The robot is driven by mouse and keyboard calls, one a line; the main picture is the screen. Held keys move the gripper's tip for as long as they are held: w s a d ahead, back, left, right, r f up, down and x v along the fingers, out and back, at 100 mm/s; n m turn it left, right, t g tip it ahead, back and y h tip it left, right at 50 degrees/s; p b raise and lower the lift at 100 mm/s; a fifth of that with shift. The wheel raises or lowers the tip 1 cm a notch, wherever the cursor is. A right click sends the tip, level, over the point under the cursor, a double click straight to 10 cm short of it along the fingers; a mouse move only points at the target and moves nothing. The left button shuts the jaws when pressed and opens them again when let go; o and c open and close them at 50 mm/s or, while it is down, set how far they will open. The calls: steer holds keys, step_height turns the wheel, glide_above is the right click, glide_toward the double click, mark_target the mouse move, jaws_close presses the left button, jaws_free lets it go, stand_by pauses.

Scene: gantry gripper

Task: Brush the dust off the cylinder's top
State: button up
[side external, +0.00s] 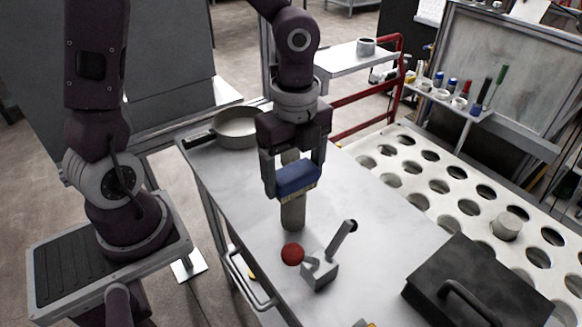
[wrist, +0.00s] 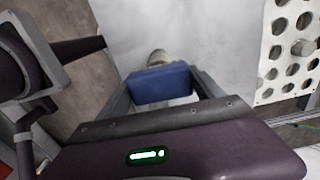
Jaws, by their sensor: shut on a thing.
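My gripper (side external: 293,180) is shut on a blue brush (side external: 298,178) with a pale bristle edge along its underside. The brush also shows between the fingers in the wrist view (wrist: 160,84). A grey-brown cylinder (side external: 292,214) stands upright on the table, just below the brush. Its top is hidden by the brush and gripper in the side view, so I cannot tell whether the bristles touch it. In the wrist view a rounded part of the cylinder (wrist: 158,57) shows just beyond the brush. No dust can be made out.
On the metal table (side external: 390,215) are a red ball (side external: 292,254), a grey block with a lever (side external: 320,271), a round pan (side external: 237,127) at the back left and a dark handled case (side external: 480,285) at front right. A white perforated board (side external: 450,172) lies right.

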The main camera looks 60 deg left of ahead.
steer(key=shift+d, duration=0.9)
steer(key=shift+r, duration=4.25)
